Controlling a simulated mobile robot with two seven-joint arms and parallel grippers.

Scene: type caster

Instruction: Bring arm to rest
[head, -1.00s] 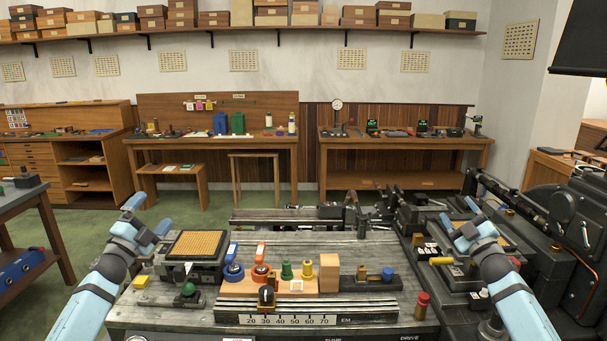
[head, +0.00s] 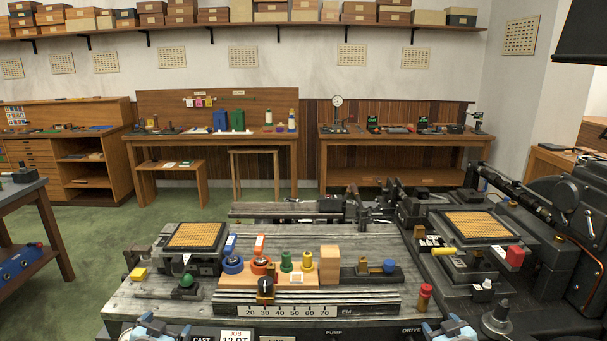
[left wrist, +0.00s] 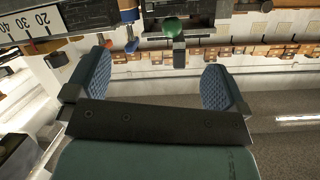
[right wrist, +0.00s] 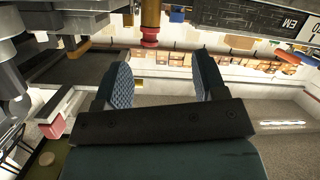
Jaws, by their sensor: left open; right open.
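My left gripper (head: 160,327) is at the bottom edge of the head view, in front of the machine's front edge. In the left wrist view its two blue ribbed fingers (left wrist: 150,85) stand wide apart with nothing between them. My right gripper (head: 452,328) is at the bottom edge of the head view, right of the machine's front middle. In the right wrist view its fingers (right wrist: 160,82) are apart and empty. Most of both arms is out of the head view.
The caster bench (head: 370,232) carries a matrix grid (head: 194,235), a green knob (head: 187,281), a wooden block (head: 329,262) and a red-topped post (head: 425,292). A second grid (head: 471,224) sits right. Dark machinery (head: 570,230) stands far right. Green floor (head: 75,300) is open at left.

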